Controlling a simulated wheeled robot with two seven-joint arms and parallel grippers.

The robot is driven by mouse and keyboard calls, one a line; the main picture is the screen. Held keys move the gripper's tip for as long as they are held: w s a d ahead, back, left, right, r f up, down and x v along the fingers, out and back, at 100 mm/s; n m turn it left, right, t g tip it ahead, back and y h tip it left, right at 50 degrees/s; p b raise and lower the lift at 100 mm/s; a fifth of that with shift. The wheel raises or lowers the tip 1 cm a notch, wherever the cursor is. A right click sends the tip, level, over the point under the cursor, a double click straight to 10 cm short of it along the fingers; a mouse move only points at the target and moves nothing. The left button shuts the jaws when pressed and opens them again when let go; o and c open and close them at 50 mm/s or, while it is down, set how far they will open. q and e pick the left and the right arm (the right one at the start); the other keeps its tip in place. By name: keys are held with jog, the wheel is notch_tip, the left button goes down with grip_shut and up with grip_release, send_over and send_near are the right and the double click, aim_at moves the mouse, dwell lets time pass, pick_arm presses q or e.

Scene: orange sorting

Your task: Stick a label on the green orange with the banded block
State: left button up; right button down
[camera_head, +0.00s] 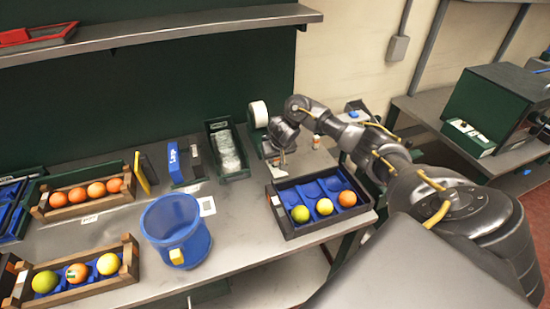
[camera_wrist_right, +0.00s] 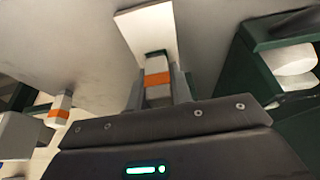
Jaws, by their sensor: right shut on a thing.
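My right gripper (camera_head: 281,168) is at the back edge of a black tray (camera_head: 290,233) with blue compartments. In the right wrist view its jaws (camera_wrist_right: 158,92) are shut on a block with an orange band (camera_wrist_right: 157,80). A white flat piece (camera_wrist_right: 148,28) shows just beyond the block's dark end; I cannot tell whether they touch. The tray's front row holds a green orange (camera_head: 300,214) at left, a yellow one (camera_head: 324,206) and an orange one (camera_head: 347,198). Another orange-banded block (camera_wrist_right: 60,108) stands at left in the wrist view. My left gripper is out of view.
A white roll (camera_head: 258,114) on a dark green holder stands behind the gripper. A green bin (camera_head: 238,172) with clear packets is left of it. A blue bucket (camera_head: 190,247) stands front left. Wooden crates (camera_head: 131,262) of fruit are further left.

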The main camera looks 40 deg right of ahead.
jog(key=shift+f, duration=0.35)
jog(key=shift+f+p, duration=0.1)
jog(key=shift+p, duration=0.3)
dwell(2.2)
notch_tip(320, 180, up, 5)
jog(key=p, duration=0.6)
jog(key=shift+p, duration=0.35)
notch_tip(320, 180, up, 2)
jog(key=shift+r+p, duration=0.1)
jog(key=shift+p, duration=1)
